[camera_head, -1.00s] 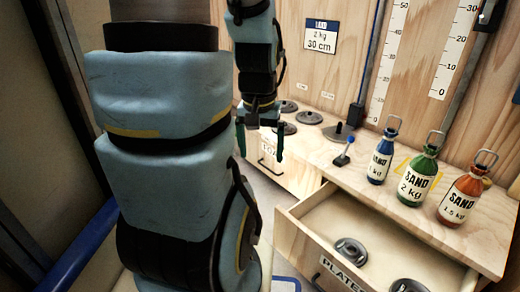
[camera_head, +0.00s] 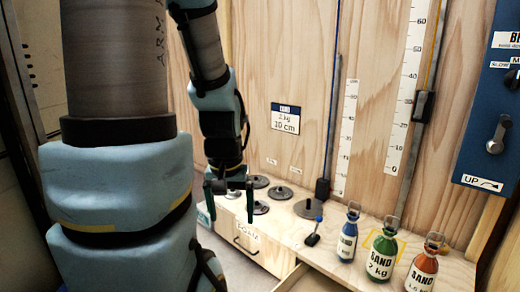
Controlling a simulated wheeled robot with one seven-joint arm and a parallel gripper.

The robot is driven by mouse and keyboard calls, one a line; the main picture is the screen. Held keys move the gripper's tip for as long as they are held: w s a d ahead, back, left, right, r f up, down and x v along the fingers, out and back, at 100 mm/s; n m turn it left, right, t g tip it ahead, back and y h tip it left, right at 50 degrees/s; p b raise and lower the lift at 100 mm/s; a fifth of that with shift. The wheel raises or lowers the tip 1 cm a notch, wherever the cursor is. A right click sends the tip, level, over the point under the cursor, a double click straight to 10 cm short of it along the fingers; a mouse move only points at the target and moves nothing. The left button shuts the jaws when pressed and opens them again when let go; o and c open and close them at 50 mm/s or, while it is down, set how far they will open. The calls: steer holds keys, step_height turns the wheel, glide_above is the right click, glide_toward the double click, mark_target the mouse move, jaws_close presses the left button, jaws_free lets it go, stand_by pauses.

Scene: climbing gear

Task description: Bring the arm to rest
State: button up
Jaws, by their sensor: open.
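My gripper (camera_head: 229,203) hangs from my arm left of the middle of the view, pointing down. Its two dark green fingers are apart, with nothing seen between them. It shows in front of the foam-labelled drawer unit (camera_head: 262,250) and its dark plates; I cannot tell how far it is from them. My large blue-padded arm links fill the left of the view and hide what lies behind.
A blue sand bottle (camera_head: 347,240), a green one (camera_head: 381,258) and an orange one (camera_head: 423,273) stand on the wooden bench. Dark plates (camera_head: 308,208) lie further back. A blue lever panel (camera_head: 492,120) is at right. An open drawer (camera_head: 318,280) shows at the bottom.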

step_height(320, 180, up, 24)
steer(key=p, duration=2.1)
steer(key=shift+f, duration=0.2)
steer(key=shift+f, duration=0.1)
